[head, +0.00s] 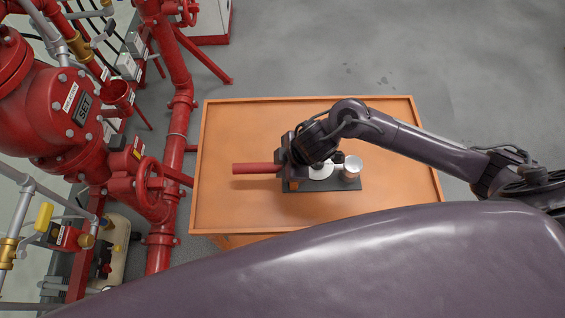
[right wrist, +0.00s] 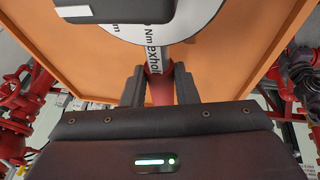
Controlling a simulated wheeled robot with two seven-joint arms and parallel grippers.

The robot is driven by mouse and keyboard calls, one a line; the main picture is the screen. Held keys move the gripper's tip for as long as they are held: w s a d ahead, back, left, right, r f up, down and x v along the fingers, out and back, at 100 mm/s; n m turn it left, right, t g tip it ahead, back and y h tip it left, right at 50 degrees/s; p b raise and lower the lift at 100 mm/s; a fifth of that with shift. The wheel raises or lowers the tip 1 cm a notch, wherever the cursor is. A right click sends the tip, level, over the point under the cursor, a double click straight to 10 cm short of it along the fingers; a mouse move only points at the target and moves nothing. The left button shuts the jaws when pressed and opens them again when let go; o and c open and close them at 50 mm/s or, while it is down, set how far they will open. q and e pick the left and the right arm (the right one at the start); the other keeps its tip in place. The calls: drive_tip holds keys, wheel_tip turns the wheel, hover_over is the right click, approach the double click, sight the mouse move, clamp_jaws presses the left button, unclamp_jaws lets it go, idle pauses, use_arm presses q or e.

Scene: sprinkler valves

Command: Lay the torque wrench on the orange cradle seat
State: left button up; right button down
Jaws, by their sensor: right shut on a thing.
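The torque wrench has a red handle (head: 256,169) that points left over the orange table. A white round part (head: 321,171) beside my right gripper looks like its dial; the right wrist view shows this disc (right wrist: 168,32) with printed letters. My right gripper (head: 284,160) is shut on the red handle, which also shows between its fingers (right wrist: 160,88). A small orange block (head: 291,186), apparently the cradle seat, shows at the left end of a dark base plate (head: 330,186), partly hidden by my gripper. Whether the wrench touches it, I cannot tell. My left gripper is not in view.
A pale cylinder (head: 351,167) stands on the right part of the dark plate. The orange table (head: 235,115) has a raised rim and bare room around the plate. Red pipes and valves (head: 150,187) stand close to its left side.

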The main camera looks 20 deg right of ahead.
drive_tip(key=shift+f+b, duration=0.45)
drive_tip(key=shift+f, duration=0.15)
drive_tip(key=c, duration=1.1)
unclamp_jaws()
drive_tip(key=shift+o, duration=0.2)
drive_tip(key=shift+s+f, duration=0.1)
drive_tip(key=p+v, duration=0.1)
drive_tip(key=v, duration=0.7)
drive_tip(key=shift+a, duration=0.1)
